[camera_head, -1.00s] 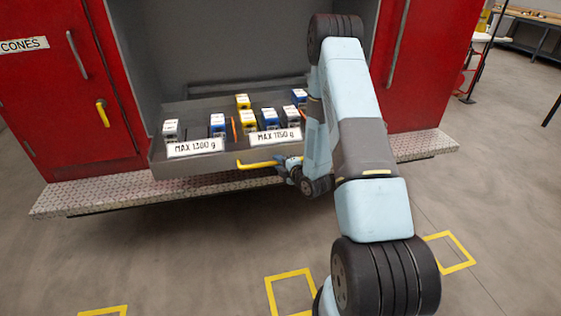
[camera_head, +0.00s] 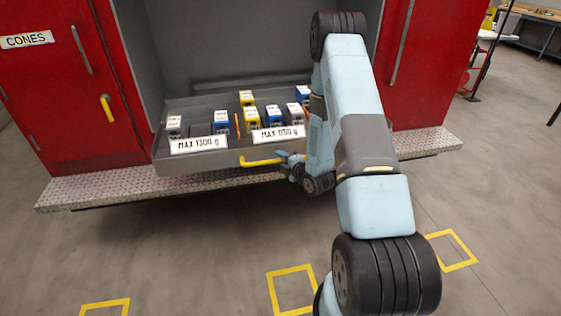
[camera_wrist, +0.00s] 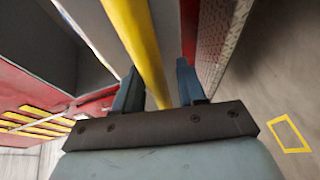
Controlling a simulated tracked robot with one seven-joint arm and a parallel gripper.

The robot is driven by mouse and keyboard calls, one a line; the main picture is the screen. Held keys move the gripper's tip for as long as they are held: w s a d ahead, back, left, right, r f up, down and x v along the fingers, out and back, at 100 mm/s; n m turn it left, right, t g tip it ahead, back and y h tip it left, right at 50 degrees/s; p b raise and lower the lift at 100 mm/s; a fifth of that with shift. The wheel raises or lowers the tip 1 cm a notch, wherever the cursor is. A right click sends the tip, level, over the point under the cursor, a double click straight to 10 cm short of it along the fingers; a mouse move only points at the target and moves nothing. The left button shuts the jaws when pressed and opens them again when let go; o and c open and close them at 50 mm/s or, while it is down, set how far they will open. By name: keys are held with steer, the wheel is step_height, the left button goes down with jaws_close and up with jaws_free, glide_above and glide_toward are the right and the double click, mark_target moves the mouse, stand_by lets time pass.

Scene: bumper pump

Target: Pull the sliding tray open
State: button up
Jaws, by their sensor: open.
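The grey sliding tray (camera_head: 225,172) sticks out of the open bay between the red cabinet doors, its front over the metal step. Several small blue, yellow and white boxes stand in it. My gripper (camera_head: 288,157) is at the handle's right end. In the wrist view, the yellow handle (camera_wrist: 138,40) runs between the two spread fingers of my gripper (camera_wrist: 158,85). The fingers stand apart with the bar between them, and I cannot tell whether either touches it.
A tread-plate step (camera_head: 90,189) runs along the cabinet below the tray. The left red door (camera_head: 70,130) carries a yellow handle (camera_head: 107,108) and the sign CONES. Yellow squares mark the floor (camera_head: 180,250), which is clear in front of the tray.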

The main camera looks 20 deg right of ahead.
steer(key=shift+w+d, duration=0.1)
steer(key=shift+d, duration=0.15)
steer(key=shift+s+d+r, duration=0.1)
steer(key=shift+s, duration=0.1)
steer(key=v, duration=1.3)
steer(key=shift+s, duration=0.25)
